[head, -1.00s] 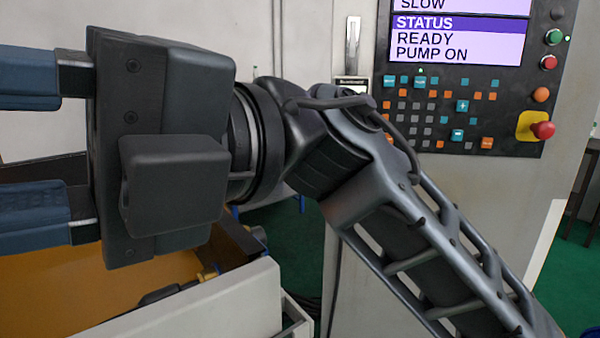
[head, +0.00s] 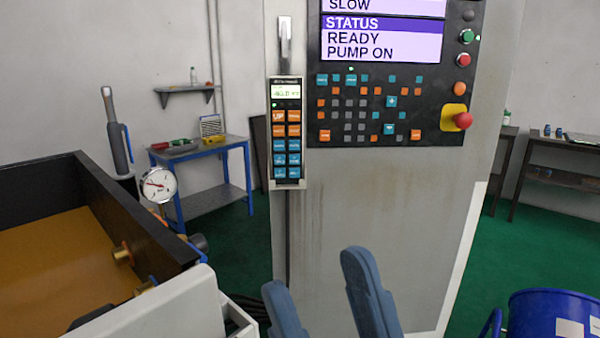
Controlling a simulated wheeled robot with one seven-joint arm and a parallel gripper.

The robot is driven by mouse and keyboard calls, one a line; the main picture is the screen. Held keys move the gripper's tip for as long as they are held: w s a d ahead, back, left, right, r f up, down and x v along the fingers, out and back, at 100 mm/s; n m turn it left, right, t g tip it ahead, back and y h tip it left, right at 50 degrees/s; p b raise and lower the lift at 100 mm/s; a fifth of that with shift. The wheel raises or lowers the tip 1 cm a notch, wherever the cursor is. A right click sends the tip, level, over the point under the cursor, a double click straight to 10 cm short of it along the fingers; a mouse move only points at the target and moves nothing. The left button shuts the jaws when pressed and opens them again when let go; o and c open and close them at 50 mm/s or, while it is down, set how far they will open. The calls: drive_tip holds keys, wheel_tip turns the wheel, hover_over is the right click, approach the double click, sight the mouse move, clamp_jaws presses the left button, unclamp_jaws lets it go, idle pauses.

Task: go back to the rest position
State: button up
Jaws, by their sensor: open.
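My gripper (head: 322,290) shows at the bottom middle of the head view. Only its two blue fingers are in view, pointing up and spread apart with nothing between them. The gripper body and the rest of my arm are out of the picture. The fingers are in front of the lower part of the grey machine cabinet (head: 380,210), and I cannot tell how far from it they are.
The control panel (head: 383,60) reads READY, PUMP ON. A handheld pendant (head: 287,130) hangs beside it. A dark-walled tray (head: 130,215) with a gauge (head: 158,185) stands left. A blue bench (head: 200,150) is behind. A blue drum (head: 545,312) stands lower right.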

drive_tip(key=s+d+f+m+g+h, duration=0.1)
drive_tip(key=s+d+f+m+h, duration=0.2)
drive_tip(key=d+f+m+h, duration=0.35)
drive_tip(key=s+d+f+m+h, duration=0.3)
drive_tip(key=d+f+m+h, duration=0.1)
drive_tip(key=f+h, duration=0.55)
drive_tip(key=s+d+f+g+h, duration=0.2)
drive_tip(key=s+d+f+g, duration=0.25)
drive_tip(key=s, duration=0.25)
drive_tip(key=s+d+f+g+h, duration=0.1)
drive_tip(key=s+d+f+g, duration=0.2)
drive_tip(key=s+d+f, duration=0.35)
wheel_tip(320, 180, down, 8)
drive_tip(key=s+a+b, duration=0.1)
drive_tip(key=b, duration=0.9)
drive_tip(key=shift+s+a+f, duration=0.2)
drive_tip(key=shift+s+a, duration=0.15)
drive_tip(key=shift+s, duration=0.05)
drive_tip(key=shift+g, duration=0.25)
